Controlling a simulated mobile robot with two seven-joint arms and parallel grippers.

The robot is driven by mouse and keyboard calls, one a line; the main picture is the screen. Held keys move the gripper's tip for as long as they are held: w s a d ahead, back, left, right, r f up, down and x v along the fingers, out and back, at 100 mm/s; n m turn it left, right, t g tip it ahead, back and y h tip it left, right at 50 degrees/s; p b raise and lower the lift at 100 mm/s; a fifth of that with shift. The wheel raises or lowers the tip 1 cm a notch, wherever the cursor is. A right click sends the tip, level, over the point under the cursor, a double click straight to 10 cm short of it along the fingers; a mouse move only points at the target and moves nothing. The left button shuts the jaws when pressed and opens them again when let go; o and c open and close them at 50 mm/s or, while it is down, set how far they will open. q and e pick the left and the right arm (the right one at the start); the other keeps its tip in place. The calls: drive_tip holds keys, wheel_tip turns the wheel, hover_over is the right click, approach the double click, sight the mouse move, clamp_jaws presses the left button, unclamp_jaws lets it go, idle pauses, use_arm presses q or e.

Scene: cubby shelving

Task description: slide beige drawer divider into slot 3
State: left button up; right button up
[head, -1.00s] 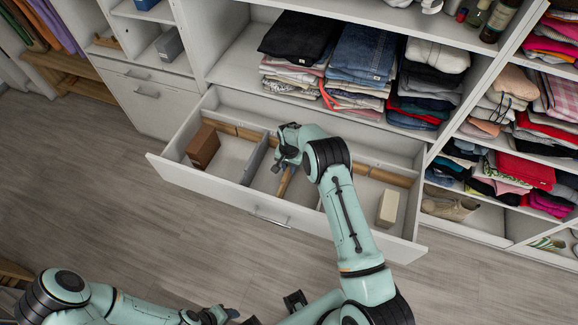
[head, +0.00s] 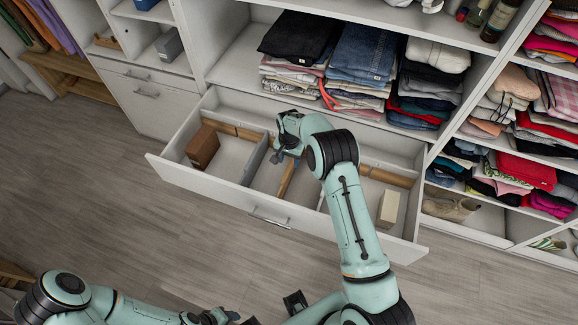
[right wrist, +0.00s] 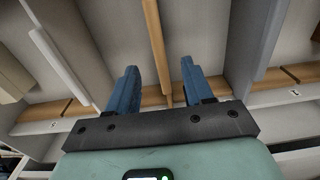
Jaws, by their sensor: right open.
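The beige divider (head: 287,180) stands in the open drawer (head: 225,193), running front to back between a grey divider (head: 255,160) and a pale divider. In the right wrist view the beige divider (right wrist: 156,42) runs between my blue fingers, with clear gaps on both sides; its end reaches the wooden slotted rail (right wrist: 230,88). My right gripper (head: 278,158) is open over the drawer's back half, close to the divider; it also shows in the right wrist view (right wrist: 160,72). The slot numbers are too small to read. My left gripper (head: 225,315) is low at the bottom edge, away from the drawer.
A brown box (head: 202,147) sits in the drawer's left compartment and a cream box (head: 388,208) in the right. Folded clothes (head: 360,60) fill the shelf above. The floor (head: 110,200) before the drawer is clear.

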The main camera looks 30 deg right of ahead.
wheel_tip(320, 180, up, 7)
idle(0.3)
idle(0.4)
